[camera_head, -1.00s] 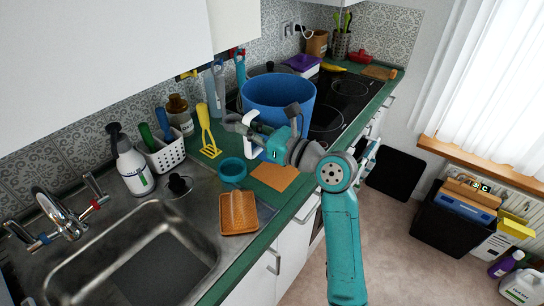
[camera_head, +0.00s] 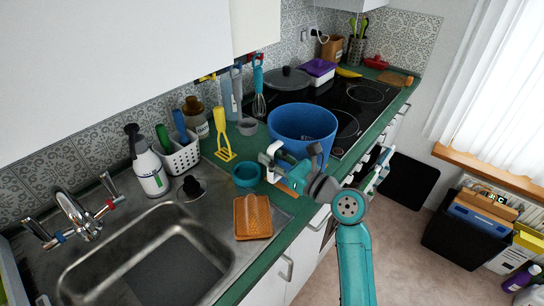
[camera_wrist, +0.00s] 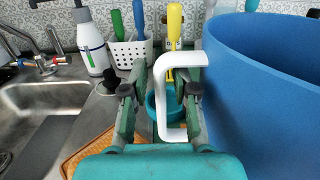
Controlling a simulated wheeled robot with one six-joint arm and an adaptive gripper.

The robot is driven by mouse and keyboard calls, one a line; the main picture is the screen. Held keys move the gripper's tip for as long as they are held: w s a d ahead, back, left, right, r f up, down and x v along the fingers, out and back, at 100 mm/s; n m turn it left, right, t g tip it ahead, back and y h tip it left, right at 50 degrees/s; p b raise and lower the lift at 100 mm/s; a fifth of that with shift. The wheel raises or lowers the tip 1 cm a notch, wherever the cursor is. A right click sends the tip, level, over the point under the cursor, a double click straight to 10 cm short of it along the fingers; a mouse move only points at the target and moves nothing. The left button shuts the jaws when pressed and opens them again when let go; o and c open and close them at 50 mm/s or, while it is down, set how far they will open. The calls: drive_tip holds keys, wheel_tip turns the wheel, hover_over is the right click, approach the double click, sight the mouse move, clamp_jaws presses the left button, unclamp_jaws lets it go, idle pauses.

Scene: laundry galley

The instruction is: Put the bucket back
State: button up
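The blue bucket (camera_head: 300,122) is upright at the counter's front part, beside the hob, in the head view. Its base is partly hidden by my gripper, so contact with the surface cannot be seen clearly. In the wrist view the bucket (camera_wrist: 265,85) fills the right side, with its white C-shaped handle (camera_wrist: 160,95) pointing left. My gripper (camera_head: 272,165) is at the handle. In the wrist view my gripper (camera_wrist: 160,100) has its fingers apart, one on each side of the handle's upright bar, with visible gaps.
An orange mat (camera_head: 287,189) shows beneath the gripper. A teal bowl (camera_head: 246,175), a yellow spatula (camera_head: 222,135) and an orange tray (camera_head: 252,217) are to the left. A lidded pan (camera_head: 288,78) stands behind. The sink (camera_head: 150,260) is at lower left.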

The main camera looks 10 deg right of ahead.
drive_tip(key=shift+s, duration=0.1)
drive_tip(key=v, duration=1.1)
drive_tip(key=shift+s+d, duration=0.3)
drive_tip(key=s+a+f+n+h, duration=0.1)
drive_tip(key=s+f+n+h, duration=0.8)
drive_tip(key=s+f, duration=0.95)
drive_tip(key=s+a+r+n+h, duration=0.1)
drive_tip(key=s+r+n, duration=0.1)
drive_tip(key=s+n, duration=1.8)
drive_tip(key=shift+s+r+h, duration=0.25)
drive_tip(key=shift+s+h, duration=0.05)
drive_tip(key=shift+s, duration=0.6)
